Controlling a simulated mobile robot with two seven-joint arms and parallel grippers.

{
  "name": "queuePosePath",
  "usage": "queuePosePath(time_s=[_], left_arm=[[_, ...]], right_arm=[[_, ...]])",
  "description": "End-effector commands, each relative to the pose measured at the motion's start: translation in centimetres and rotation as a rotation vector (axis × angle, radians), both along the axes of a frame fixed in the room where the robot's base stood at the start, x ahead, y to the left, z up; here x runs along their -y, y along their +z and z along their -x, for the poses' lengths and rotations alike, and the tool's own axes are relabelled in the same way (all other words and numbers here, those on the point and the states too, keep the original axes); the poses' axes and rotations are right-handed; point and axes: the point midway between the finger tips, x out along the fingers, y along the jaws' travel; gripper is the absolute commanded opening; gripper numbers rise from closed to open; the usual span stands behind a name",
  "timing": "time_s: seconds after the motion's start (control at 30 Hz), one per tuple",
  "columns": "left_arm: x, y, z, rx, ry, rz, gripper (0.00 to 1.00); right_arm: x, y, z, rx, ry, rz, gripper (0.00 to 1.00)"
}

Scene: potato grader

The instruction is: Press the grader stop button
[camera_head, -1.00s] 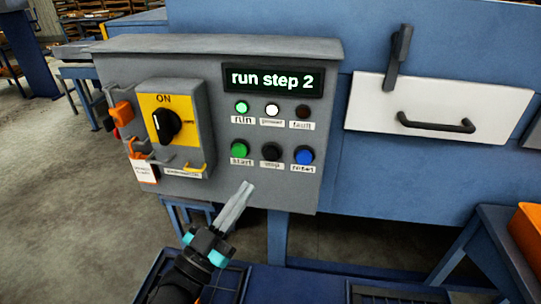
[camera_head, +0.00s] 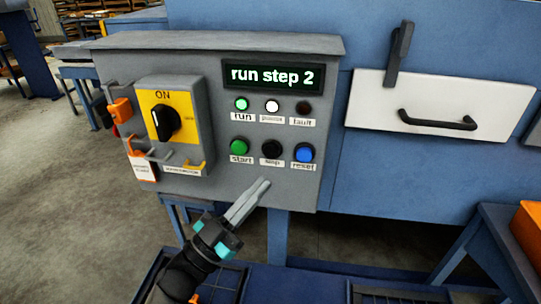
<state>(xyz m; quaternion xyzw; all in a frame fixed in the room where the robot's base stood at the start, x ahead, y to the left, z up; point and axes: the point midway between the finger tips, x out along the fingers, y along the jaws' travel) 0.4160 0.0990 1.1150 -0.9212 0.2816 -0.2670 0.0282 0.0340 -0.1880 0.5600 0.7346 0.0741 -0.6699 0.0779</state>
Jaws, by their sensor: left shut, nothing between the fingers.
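The black stop button (camera_head: 271,148) sits in the lower row of the grey control panel (camera_head: 222,90), between the green start button (camera_head: 239,147) and the blue reset button (camera_head: 304,152). My left gripper (camera_head: 264,184) is shut and empty. Its tips point up and right, below the stop button in the picture and apart from it. The display (camera_head: 272,78) reads "run step 2". The green run lamp (camera_head: 241,104) and the white lamp (camera_head: 272,106) look lit; the fault lamp (camera_head: 303,108) is dark. My right gripper is out of view.
A white drawer front (camera_head: 440,100) with a black handle is at the right. The space before the panel is open.

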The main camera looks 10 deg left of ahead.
Motion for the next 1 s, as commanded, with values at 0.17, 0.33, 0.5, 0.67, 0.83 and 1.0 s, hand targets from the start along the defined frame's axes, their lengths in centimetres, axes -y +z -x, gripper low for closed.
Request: queuePosePath(time_s=[0.17, 0.33, 0.5, 0.67, 0.83, 1.0], left_arm=[[0.0, -0.2, -2.7, 0.004, -0.001, 0.0, 0.0], [0.0, -0.1, -4.8, 0.001, -0.002, -0.001, 0.0], [0.0, 0.0, -6.0, 0.001, 0.0, -0.001, 0.0], [0.0, 0.0, -6.4, -0.001, 0.0, -0.001, 0.0], [0.0, 0.0, -6.4, -0.001, 0.0, 0.001, 0.0], [0.0, 0.0, -6.4, 0.0, 0.0, 0.0, 0.0]], right_arm=[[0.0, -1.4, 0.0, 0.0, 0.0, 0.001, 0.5], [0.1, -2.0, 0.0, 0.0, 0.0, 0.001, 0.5], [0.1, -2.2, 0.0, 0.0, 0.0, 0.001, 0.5], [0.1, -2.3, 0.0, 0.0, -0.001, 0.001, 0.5], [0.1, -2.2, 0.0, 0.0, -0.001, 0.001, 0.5], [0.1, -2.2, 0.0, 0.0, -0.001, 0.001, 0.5]])
